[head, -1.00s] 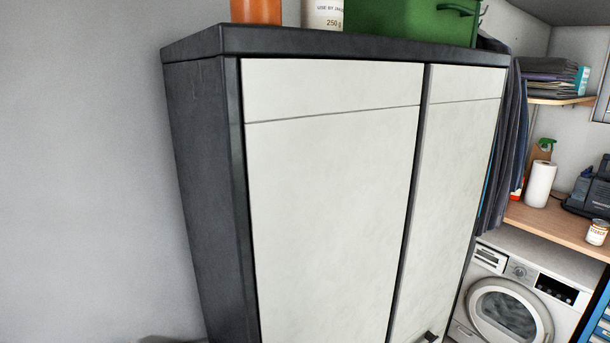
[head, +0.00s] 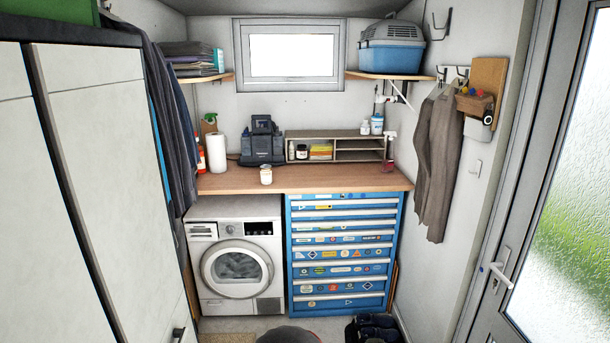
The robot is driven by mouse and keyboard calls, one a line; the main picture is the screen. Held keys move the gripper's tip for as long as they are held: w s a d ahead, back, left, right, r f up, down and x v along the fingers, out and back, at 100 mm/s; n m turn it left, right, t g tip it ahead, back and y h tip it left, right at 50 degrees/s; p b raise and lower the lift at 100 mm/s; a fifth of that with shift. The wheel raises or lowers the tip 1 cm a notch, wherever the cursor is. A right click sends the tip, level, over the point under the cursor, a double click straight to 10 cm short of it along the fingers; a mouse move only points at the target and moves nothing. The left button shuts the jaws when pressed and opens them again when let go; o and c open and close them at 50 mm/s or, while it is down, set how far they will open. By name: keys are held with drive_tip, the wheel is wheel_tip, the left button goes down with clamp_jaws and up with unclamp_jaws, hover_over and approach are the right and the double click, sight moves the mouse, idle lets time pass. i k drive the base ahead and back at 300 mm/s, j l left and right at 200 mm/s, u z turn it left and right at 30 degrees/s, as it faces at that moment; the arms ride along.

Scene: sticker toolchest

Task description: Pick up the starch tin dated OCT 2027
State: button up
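A small white tin with an orange-brown band (head: 266,175) stands upright on the wooden worktop, above the right side of the washing machine. In the earlier head frame its label seems to read starch; its date is too small to read now. Other small white containers (head: 376,124) stand on the small shelf unit at the back right, with their labels unreadable. My gripper does not show in the head view.
The wooden worktop (head: 345,180) spans the washing machine (head: 236,262) and the blue sticker-covered toolchest (head: 342,255). A paper roll (head: 217,153) and a dark machine (head: 262,143) stand behind the tin. A tall cabinet (head: 95,170) is at left, a door at right; shoes (head: 374,328) lie on the floor.

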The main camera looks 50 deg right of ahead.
sight(266, 170)
drive_tip(key=z, duration=1.15)
drive_tip(key=i+z, duration=0.15)
drive_tip(key=i, duration=0.45)
drive_tip(key=i+z, duration=0.15)
drive_tip(key=i, duration=0.45)
drive_tip(key=i+z, duration=0.15)
drive_tip(key=i, duration=0.4)
drive_tip(key=i+j+z, duration=0.15)
drive_tip(key=i, duration=0.45)
drive_tip(key=i+j+z, duration=0.15)
drive_tip(key=i, duration=0.4)
drive_tip(key=j, duration=0.1)
